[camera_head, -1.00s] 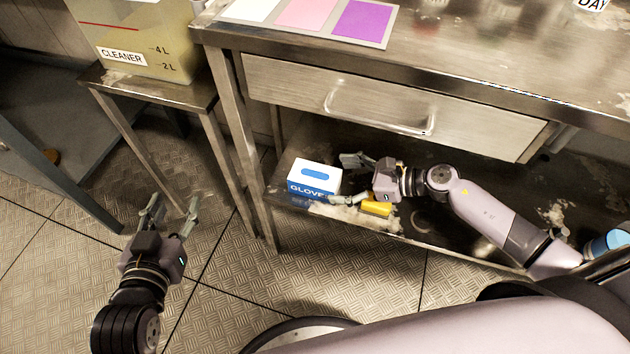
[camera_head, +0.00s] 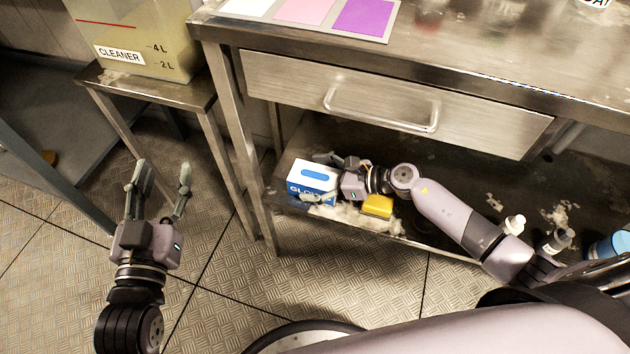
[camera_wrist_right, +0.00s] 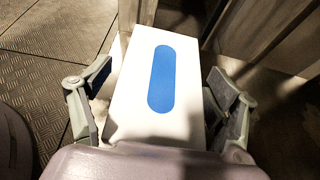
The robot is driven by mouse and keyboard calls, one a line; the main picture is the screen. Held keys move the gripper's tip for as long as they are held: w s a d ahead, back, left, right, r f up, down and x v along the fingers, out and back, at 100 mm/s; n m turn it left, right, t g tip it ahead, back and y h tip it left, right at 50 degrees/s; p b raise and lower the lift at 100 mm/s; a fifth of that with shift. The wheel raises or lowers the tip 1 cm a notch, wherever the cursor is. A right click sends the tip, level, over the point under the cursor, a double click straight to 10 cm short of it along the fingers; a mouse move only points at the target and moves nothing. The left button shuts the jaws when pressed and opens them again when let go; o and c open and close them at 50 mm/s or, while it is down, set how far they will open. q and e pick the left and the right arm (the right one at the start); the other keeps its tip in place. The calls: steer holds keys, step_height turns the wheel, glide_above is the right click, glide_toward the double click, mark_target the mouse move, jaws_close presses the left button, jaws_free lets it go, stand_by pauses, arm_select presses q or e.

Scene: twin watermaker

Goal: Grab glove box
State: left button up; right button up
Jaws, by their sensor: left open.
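The glove box (camera_head: 313,174) is white on top with a blue oval and a blue front marked with lettering. It stands on the lower shelf of the steel table, near the left end. My right gripper (camera_head: 323,179) reaches in from the right with its fingers on either side of the box. In the right wrist view the box (camera_wrist_right: 150,100) lies between the two open fingers (camera_wrist_right: 160,98). A small gap shows at the left finger; contact at the right finger is unclear. My left gripper (camera_head: 164,172) is open and empty above the floor at left.
A yellow block (camera_head: 378,206) sits on the lower shelf (camera_head: 440,236) just right of the box. A table leg (camera_head: 238,150) stands close to the box's left. The drawer (camera_head: 390,105) is overhead. Small bottles (camera_head: 558,239) stand farther right. A cleaner tank (camera_head: 140,45) is at upper left.

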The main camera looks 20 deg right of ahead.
steer(key=c, duration=1.2)
steer(key=shift+s, duration=0.1)
